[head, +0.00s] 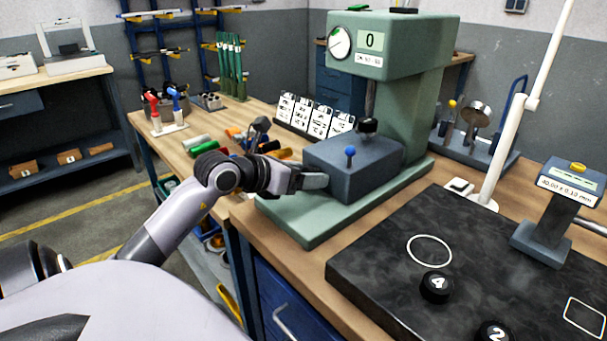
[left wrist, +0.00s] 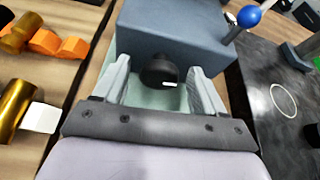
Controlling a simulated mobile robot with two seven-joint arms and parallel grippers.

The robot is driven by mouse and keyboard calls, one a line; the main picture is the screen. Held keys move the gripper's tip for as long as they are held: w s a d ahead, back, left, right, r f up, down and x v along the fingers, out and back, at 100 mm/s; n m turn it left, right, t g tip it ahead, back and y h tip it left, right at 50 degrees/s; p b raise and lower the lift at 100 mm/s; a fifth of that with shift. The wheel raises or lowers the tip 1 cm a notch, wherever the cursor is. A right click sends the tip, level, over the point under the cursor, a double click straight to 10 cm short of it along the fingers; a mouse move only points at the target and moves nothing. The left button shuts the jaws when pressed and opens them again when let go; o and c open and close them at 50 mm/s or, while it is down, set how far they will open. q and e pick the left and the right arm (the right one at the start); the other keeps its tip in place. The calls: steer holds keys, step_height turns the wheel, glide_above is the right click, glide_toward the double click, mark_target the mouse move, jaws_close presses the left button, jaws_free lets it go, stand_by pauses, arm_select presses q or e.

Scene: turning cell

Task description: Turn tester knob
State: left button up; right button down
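The green tester (head: 400,55) stands on the bench with a round dial and a display reading 0. Its blue-grey block (head: 355,165) sits on the green base and carries a lever with a blue ball (head: 350,152). The block also shows in the left wrist view (left wrist: 175,25). A black knob (left wrist: 160,71) with a white mark is on the block's near side. My left gripper (head: 316,181) is at that side. In the left wrist view its open fingers (left wrist: 161,85) are either side of the knob, with a gap at each. The gripper hides the knob in the head view.
A dark stone plate (head: 380,250) with black numbered pieces lies at the right.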

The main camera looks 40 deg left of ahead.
arm_select(q)
steer(key=shift+b+v, duration=0.6)
steer(key=shift+v, duration=3)
